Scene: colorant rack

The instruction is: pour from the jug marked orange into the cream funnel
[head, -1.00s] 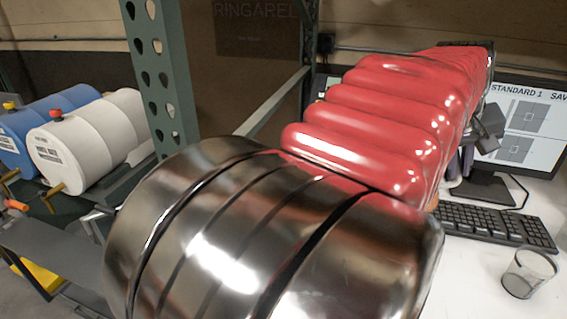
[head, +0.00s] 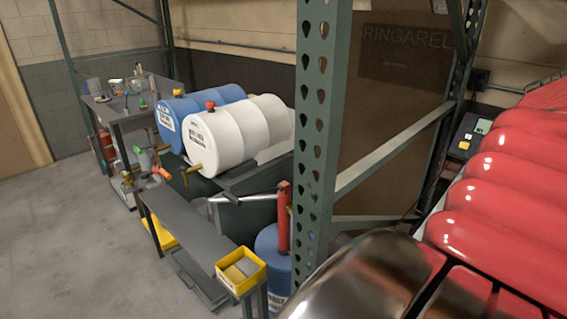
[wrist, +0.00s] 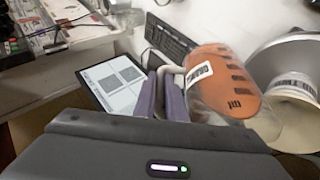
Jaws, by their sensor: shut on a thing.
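In the wrist view, my gripper (wrist: 163,93) is shut on the handle of a clear jug with orange contents (wrist: 222,82). The jug lies tilted in the picture, with a white label and dark marks on its side. A wide, pale, round vessel, apparently the cream funnel (wrist: 262,127), is at the right edge, close beside the jug and partly cut off. I cannot tell whether the jug touches it. No flow is visible. The head view shows my red and dark arm at the right, but not the gripper, jug or funnel.
The wrist view shows a screen (wrist: 116,86) and a keyboard (wrist: 170,40) near the jug. In the head view, a green rack post (head: 322,130) stands left of my arm. White (head: 235,135) and blue (head: 172,122) drums and a yellow bin (head: 240,271) are farther left.

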